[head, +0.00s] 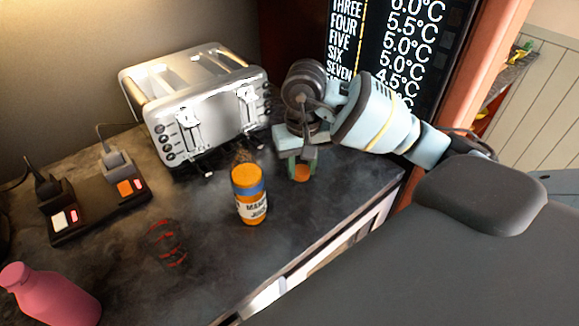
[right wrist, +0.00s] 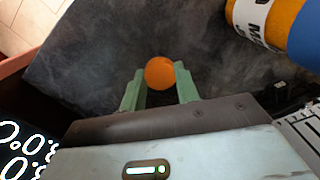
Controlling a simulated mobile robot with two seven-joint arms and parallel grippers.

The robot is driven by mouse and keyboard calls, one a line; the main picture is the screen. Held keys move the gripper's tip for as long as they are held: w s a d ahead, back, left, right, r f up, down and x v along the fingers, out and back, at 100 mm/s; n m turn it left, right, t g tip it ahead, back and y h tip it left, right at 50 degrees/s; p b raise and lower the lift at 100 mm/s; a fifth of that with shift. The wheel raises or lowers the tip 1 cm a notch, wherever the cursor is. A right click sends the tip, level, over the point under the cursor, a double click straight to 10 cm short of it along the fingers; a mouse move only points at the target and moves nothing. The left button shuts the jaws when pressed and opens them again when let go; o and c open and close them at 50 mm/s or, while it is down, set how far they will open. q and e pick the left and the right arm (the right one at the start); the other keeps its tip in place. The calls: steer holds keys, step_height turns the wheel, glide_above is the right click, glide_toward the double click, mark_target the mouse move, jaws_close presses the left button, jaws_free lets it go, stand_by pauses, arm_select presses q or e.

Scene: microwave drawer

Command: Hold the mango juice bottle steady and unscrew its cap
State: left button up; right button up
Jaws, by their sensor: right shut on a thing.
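The mango juice bottle (head: 250,205), orange with a blue band and a white label, stands upright on the dark counter in front of the toaster. No gripper touches it. My right gripper (head: 301,171) is to the right of the bottle, pointing down with green fingers. It is shut on a round orange cap (right wrist: 159,72), which shows between the fingertips in the right wrist view. In that view the bottle (right wrist: 262,18) is at the upper right, apart from the fingers. My left gripper is not in view.
A silver toaster (head: 212,113) stands behind the bottle. A power strip (head: 98,208) with plugs and a pink bottle (head: 52,296) are at the left. A dark, red-striped item (head: 167,243) lies on the counter (head: 205,285). The counter's front edge is close on the right.

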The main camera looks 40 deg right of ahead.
mark_target(288, 178)
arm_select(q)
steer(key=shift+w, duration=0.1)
arm_select(e)
steer(key=shift+w+a+f, duration=0.1)
steer(key=shift+w+a, duration=0.05)
steer(key=shift+w, duration=0.7)
steer(key=shift+w+a+f, duration=0.1)
steer(key=shift+w+a, duration=0.05)
steer(key=shift+w, duration=0.7)
steer(key=shift+w+a, duration=0.1)
steer(key=shift+w, duration=0.3)
step_height(288, 178, down, 3)
steer(key=shift+p, duration=0.35)
steer(key=shift+f, duration=0.2)
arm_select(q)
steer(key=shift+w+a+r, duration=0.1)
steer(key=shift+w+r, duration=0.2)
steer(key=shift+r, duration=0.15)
arm_select(e)
steer(key=shift+f, duration=0.2)
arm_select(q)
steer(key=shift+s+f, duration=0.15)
arm_select(e)
steer(key=o, duration=1.1)
